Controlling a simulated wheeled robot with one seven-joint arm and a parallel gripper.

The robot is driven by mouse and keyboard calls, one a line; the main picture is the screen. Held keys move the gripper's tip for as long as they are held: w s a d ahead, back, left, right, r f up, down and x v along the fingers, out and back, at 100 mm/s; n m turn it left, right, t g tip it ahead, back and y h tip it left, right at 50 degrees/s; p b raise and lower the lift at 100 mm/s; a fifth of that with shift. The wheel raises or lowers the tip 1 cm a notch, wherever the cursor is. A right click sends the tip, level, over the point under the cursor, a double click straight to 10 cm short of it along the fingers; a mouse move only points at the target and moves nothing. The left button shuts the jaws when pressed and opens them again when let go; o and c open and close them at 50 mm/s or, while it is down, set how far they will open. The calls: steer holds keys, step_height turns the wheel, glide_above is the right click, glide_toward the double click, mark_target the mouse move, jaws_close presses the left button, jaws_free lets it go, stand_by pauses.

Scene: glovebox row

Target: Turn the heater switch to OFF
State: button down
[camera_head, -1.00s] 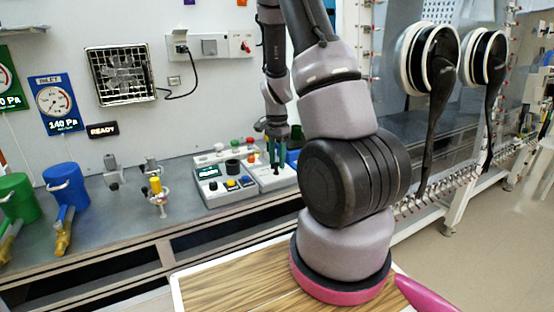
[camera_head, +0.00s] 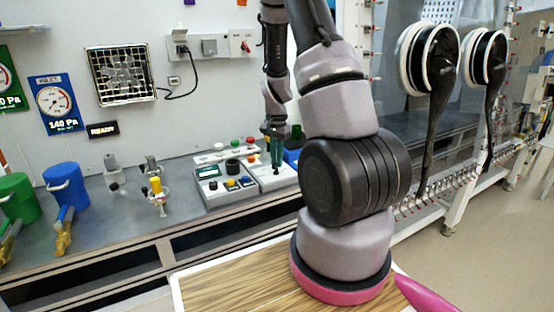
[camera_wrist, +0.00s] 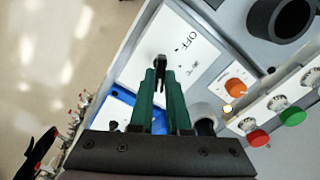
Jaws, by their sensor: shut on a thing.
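The heater switch shows in the wrist view as a small dark lever (camera_wrist: 161,72) on a white plate (camera_wrist: 203,50) marked OFF. The OFF lettering lies just beyond the lever's far end, slightly right. My gripper (camera_wrist: 161,82) has green fingers, and they are closed on the lever from both sides. The fingers hide the lower part of the lever. In the head view my gripper (camera_head: 276,152) reaches down to the right part of the control panel (camera_head: 270,182), and the lever itself cannot be made out there.
Left of the gripper is a panel with a black knob (camera_head: 232,166) and coloured buttons. In the wrist view an orange knob (camera_wrist: 236,87), a red button (camera_wrist: 257,138) and a green button (camera_wrist: 292,117) lie close on the right. A blue thing (camera_wrist: 118,108) lies on the left.

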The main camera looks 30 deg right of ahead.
steer(key=shift+w+n, duration=0.1)
steer(key=shift+n, duration=2)
steer(key=c, duration=0.9)
jaws_free()
step_height(320, 180, up, 11)
steer(key=shift+f, duration=0.1)
